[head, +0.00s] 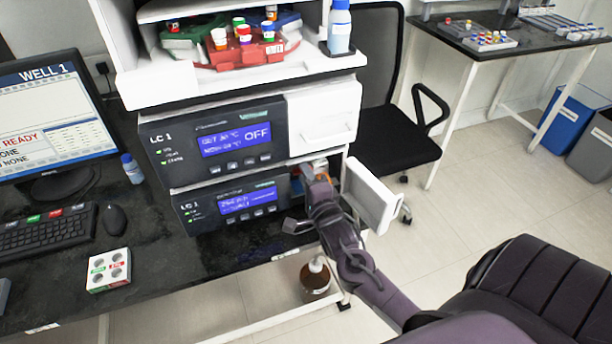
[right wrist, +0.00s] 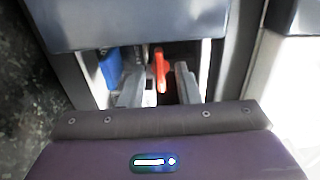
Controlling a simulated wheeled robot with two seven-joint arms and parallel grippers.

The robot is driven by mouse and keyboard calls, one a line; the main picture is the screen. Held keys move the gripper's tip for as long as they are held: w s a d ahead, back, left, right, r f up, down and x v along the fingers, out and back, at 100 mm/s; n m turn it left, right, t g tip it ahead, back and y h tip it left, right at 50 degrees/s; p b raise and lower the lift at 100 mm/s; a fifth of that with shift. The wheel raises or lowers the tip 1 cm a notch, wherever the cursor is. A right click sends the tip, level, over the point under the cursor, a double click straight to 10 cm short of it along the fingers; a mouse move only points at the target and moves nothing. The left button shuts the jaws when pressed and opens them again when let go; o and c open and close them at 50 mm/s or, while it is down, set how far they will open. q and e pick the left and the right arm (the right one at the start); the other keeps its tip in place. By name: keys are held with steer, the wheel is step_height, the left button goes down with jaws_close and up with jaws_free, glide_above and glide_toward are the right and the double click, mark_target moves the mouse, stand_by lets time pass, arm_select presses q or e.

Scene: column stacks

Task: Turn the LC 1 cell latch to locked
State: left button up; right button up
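The lower LC 1 unit (head: 232,208) has a lit blue display, and its white door (head: 374,196) stands swung open to the right. My right gripper (head: 312,180) reaches into the opened compartment, where a bit of orange shows at its tip. In the right wrist view, an orange-red latch lever (right wrist: 160,70) stands roughly upright between the two grey fingers of my right gripper (right wrist: 158,88). The fingers are apart, with gaps visible beside the lever. The lever's lower end and pivot are hard to make out. My left gripper is not in view.
A blue part (right wrist: 109,68) sits left of the fingers inside the compartment. The upper LC 1 unit (head: 215,140), reading OFF, is directly above. A brown bottle (head: 315,278) stands on the shelf below. A black chair (head: 392,130) is behind the open door.

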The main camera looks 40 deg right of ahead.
jaws_close()
